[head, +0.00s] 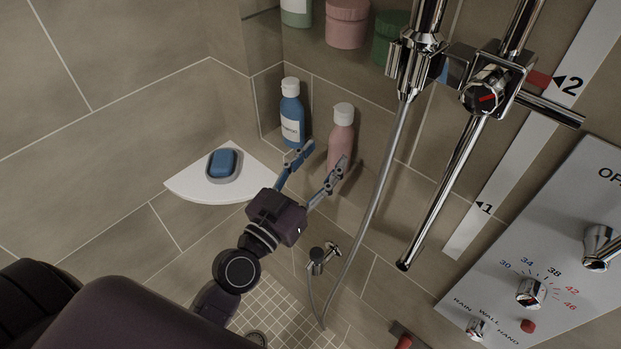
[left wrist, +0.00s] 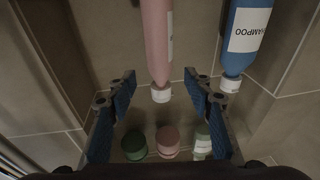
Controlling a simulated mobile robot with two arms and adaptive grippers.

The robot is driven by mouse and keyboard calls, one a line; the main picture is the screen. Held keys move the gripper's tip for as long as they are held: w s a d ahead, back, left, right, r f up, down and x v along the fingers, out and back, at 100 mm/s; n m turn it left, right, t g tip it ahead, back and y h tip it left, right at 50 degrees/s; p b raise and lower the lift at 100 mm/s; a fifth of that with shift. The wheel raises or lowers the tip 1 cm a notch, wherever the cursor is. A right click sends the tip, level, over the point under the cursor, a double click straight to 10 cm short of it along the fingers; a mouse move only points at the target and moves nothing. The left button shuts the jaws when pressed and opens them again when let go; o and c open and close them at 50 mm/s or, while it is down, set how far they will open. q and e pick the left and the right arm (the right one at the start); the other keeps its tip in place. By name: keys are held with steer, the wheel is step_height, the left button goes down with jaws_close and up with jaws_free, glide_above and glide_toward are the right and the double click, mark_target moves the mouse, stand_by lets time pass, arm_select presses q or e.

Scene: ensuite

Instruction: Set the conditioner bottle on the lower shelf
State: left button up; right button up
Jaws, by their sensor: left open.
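A pink bottle with a white cap (head: 341,139), likely the conditioner, stands upright in the wall recess, right of a blue bottle (head: 291,115). The pink bottle (left wrist: 156,40) shows inverted in the left wrist view; its label is too partial to read. The blue bottle there (left wrist: 248,30) reads SHAMPOO. My left gripper (head: 324,157) is open, its fingers pointing at the recess in front of the pink bottle. In the left wrist view the bottle lies ahead of the gap between the fingertips (left wrist: 160,80); contact cannot be told. My right gripper is not in view.
A white corner shelf (head: 190,187) holds a blue soap on a dish (head: 222,163). Pink (head: 347,22) and green (head: 390,38) jars stand above the bottles. A shower hose (head: 378,185) and chrome rail (head: 440,195) hang close on the right, beside the control panel (head: 560,250).

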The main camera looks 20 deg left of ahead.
arm_select(q)
steer(key=b+v, duration=0.1)
steer(key=v, duration=0.3)
steer(key=shift+s, duration=0.2)
stand_by(1.3)
